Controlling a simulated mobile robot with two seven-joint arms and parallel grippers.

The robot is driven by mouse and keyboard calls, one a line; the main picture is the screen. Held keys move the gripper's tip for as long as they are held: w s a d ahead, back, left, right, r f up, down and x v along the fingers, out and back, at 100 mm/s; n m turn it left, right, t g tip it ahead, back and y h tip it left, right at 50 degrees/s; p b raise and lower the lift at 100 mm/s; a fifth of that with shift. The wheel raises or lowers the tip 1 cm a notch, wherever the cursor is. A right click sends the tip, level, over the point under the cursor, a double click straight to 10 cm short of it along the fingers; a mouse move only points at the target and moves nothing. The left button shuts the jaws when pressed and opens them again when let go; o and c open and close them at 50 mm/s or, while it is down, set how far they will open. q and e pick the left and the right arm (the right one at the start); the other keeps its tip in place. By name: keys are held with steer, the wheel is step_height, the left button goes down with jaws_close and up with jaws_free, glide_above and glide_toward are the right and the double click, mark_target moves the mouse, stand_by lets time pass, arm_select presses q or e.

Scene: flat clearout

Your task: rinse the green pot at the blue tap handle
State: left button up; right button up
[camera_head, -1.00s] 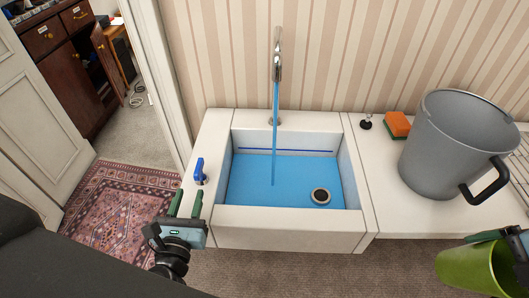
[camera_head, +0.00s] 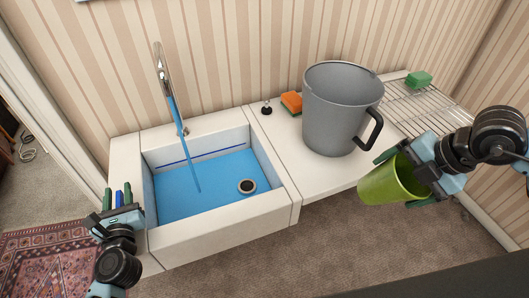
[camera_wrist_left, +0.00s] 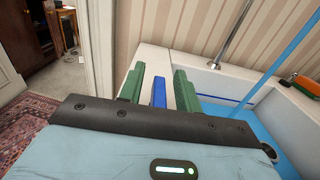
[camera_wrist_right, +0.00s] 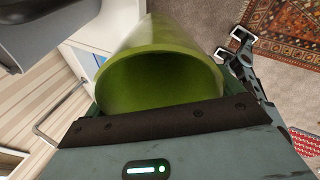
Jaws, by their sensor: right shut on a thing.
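The green pot (camera_head: 385,186) is tilted in my right gripper (camera_head: 405,178), off the counter's front edge, right of the sink. It fills the middle of the right wrist view (camera_wrist_right: 160,80), mouth towards the camera and empty as far as I see. The blue tap handle (camera_head: 118,198) stands on the sink's left ledge. My left gripper (camera_head: 117,196) is open, with one finger on each side of the handle; the left wrist view shows the handle (camera_wrist_left: 158,93) between the fingers with gaps. Water (camera_head: 183,140) runs from the tap (camera_head: 161,68) into the sink.
The sink (camera_head: 220,222) holds blue water and has a dark round drain (camera_head: 246,186). A large grey bucket (camera_head: 335,115) stands on the counter to its right. Behind are an orange sponge (camera_head: 291,102), a wire rack (camera_head: 425,105) and a green sponge (camera_head: 418,79).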

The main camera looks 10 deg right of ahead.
arm_select(q)
steer(key=shift+w, duration=0.2)
arm_select(e)
steer(key=shift+r, duration=0.1)
arm_select(q)
jaws_close()
